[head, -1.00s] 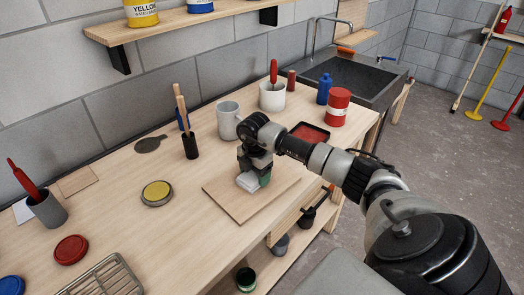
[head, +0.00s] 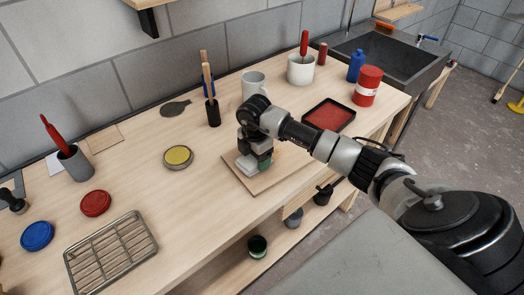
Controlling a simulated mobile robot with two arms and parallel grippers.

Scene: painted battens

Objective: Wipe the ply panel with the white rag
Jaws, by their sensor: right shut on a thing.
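The ply panel (head: 282,171) lies flat on the wooden workbench, near its front edge. My right gripper (head: 255,160) points down over the left part of the panel. It is shut on the white rag (head: 246,163), which shows as a small pale folded block at the panel's surface. A green patch shows beside the rag at the gripper; I cannot tell what it is. The gripper hides part of the rag and of the panel. My left gripper is not in view.
Behind the panel stand a grey mug (head: 253,84), a white pot (head: 300,69) and a red paint tray (head: 328,115). A yellow-topped tin (head: 178,157) sits left of the panel. A wire rack (head: 110,248) lies front left. Bare bench lies between rack and panel.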

